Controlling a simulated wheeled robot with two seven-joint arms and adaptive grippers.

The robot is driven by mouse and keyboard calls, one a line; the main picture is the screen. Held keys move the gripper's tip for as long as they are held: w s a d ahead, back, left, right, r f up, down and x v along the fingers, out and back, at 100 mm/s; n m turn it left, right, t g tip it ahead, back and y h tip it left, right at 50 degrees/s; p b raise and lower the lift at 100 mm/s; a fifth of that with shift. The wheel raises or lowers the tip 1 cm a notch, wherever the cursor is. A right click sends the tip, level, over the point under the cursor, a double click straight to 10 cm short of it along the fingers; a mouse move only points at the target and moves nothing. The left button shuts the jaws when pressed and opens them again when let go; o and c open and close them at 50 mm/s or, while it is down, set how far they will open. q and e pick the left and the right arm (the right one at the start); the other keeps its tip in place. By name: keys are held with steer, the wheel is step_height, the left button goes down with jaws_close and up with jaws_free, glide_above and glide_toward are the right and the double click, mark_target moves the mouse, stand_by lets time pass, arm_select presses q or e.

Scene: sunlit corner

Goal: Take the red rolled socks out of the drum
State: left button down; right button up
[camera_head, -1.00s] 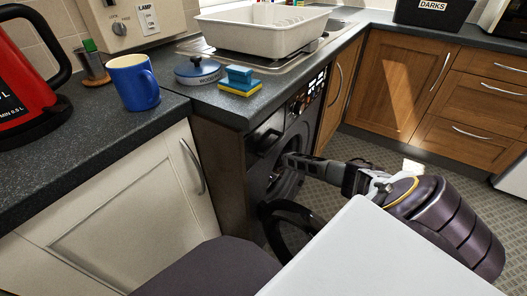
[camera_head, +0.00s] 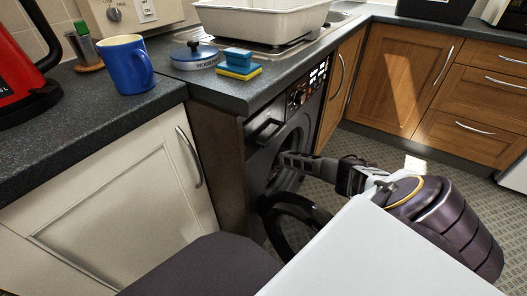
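The dark front-loading washing machine (camera_head: 257,170) stands under the worktop, with its round door (camera_head: 277,238) swung open towards me. My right gripper (camera_head: 284,159) reaches from the right to the drum opening. Its fingers are seen edge-on against the dark opening, so I cannot tell whether they are open or shut or hold anything. The red rolled socks are not visible; the inside of the drum is hidden from this angle. My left gripper is out of view.
The worktop above the machine carries a blue sponge stack (camera_head: 238,63), a blue-lidded round dish (camera_head: 195,56) and a white basin (camera_head: 262,20). A blue mug (camera_head: 126,66) and red kettle (camera_head: 20,75) stand left. Patterned floor (camera_head: 385,150) is clear beyond my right arm.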

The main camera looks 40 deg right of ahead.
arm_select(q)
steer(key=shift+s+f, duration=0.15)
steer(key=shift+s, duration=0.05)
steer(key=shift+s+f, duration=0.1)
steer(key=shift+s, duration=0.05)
arm_select(e)
steer(key=shift+c, duration=0.2)
steer(key=c, duration=0.7)
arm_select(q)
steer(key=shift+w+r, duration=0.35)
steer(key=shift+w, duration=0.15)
arm_select(e)
steer(key=shift+c, duration=0.6)
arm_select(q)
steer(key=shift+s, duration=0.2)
arm_select(e)
steer(key=shift+r, duration=0.15)
